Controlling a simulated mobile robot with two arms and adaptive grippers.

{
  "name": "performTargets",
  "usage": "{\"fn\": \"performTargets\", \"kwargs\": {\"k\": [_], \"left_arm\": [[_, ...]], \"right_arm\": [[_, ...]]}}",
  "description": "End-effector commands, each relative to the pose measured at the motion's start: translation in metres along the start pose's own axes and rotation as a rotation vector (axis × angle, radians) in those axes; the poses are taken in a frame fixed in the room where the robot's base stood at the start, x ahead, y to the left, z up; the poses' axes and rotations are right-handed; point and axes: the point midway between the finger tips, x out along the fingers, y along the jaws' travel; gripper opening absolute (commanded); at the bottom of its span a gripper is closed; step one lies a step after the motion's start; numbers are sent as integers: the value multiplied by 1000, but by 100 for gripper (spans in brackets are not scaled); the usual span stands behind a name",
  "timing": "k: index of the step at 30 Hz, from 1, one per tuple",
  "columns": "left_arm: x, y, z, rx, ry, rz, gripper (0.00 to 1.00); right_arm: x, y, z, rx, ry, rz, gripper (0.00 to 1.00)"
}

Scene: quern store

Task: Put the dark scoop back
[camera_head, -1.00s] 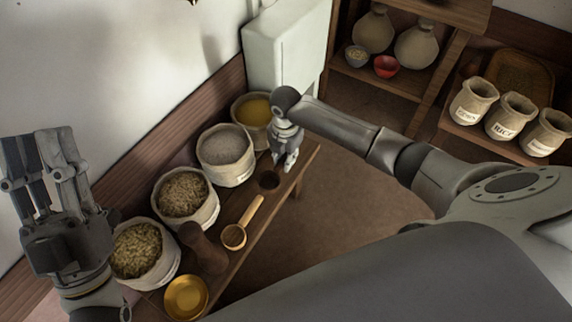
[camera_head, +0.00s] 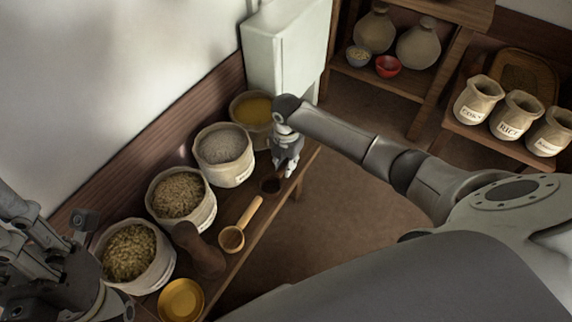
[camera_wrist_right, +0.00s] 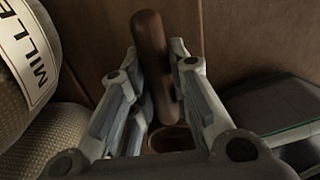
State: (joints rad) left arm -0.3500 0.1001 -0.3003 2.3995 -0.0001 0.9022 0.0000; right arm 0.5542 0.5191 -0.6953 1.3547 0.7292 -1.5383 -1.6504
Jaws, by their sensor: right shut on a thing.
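The dark scoop (camera_head: 271,185) is at the far end of the wooden bench, just below my right gripper (camera_head: 285,168). In the right wrist view, its dark brown handle (camera_wrist_right: 150,45) runs between the two fingers of my right gripper (camera_wrist_right: 160,75), which is shut on it. The scoop's bowl (camera_wrist_right: 171,138) shows lower down, partly hidden by the gripper. I cannot tell whether the scoop touches the bench. My left gripper (camera_head: 45,245) is at the left edge, partly cut off and away from the scoop.
A light wooden scoop (camera_head: 232,238), a brown bottle-like object (camera_head: 200,252) and a yellow dish (camera_head: 181,300) stand nearer. A pale cabinet (camera_head: 285,50) is behind my right gripper.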

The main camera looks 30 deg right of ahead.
Motion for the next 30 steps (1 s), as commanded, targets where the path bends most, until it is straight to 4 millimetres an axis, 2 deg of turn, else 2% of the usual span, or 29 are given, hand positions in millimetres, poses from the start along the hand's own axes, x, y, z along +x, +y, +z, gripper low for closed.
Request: {"fn": "performTargets", "kwargs": {"k": [11,12,16,26,30], "left_arm": [[1,0,0,0,-1,0,31],[1,0,0,0,-1,0,31],[0,0,0,0,-2,0,31],[0,0,0,-1,-3,0,31],[7,0,2,1,-16,0,31]], "right_arm": [[3,0,0,0,0,1,0],[3,0,0,0,0,1,22],[3,0,0,0,0,1,39],[2,0,0,0,0,1,40],[-12,0,1,-1,-1,1,40]]}}
